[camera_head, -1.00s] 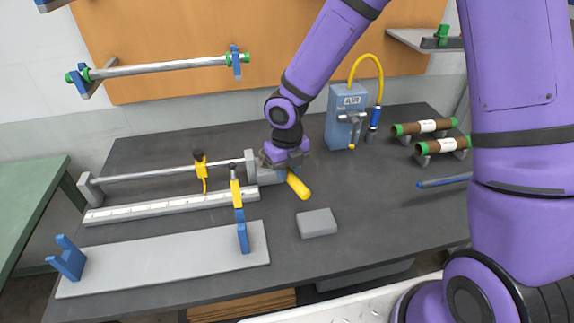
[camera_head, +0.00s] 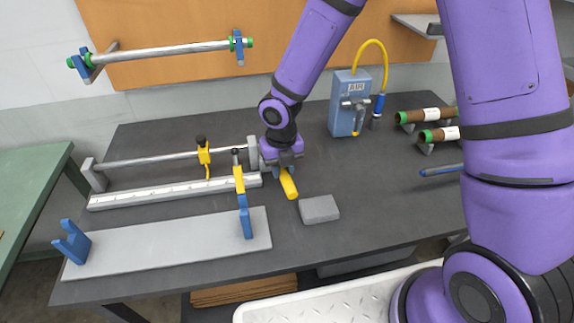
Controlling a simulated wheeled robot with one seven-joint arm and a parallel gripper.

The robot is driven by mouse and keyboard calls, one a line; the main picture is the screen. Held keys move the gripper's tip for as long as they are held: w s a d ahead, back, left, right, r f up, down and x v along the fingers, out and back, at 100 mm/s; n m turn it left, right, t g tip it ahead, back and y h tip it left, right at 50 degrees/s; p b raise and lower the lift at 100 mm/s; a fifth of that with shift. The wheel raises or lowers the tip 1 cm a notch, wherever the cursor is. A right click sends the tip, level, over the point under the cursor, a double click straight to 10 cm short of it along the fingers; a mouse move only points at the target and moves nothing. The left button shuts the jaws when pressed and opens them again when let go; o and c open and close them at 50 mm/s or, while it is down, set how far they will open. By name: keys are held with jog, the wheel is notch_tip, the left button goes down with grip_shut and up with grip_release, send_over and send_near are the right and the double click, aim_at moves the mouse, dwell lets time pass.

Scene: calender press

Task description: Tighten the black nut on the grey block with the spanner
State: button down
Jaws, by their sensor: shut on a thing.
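My gripper (camera_head: 284,166) is at the right end of the long rod fixture, beside the upright grey block (camera_head: 254,152). It is shut on the spanner, whose yellow handle (camera_head: 288,184) sticks out below the jaws toward the front of the bench. The spanner's head is hidden by my gripper. The black nut cannot be made out; my gripper and wrist cover that side of the block. I cannot tell whether the spanner sits around the nut.
A loose grey slab (camera_head: 319,209) lies in front of the handle's right side. Yellow clamps (camera_head: 239,180) stand left of my gripper. A blue air unit (camera_head: 347,108) stands behind right. A blue pen-like tool (camera_head: 440,170) lies at right. Bench space between is clear.

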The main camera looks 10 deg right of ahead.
jog(key=shift+a+m, duration=0.9)
jog(key=shift+m, duration=0.1)
jog(key=shift+w+a+m, duration=0.2)
jog(key=shift+a+m, duration=0.7)
jog(key=shift+m, duration=0.1)
jog(key=shift+d, duration=0.15)
jog(key=shift+d+n, duration=0.45)
jog(key=shift+n, duration=0.15)
jog(key=shift+r, duration=0.1)
jog(key=shift+s+r, duration=0.15)
jog(key=shift+r, duration=2.25)
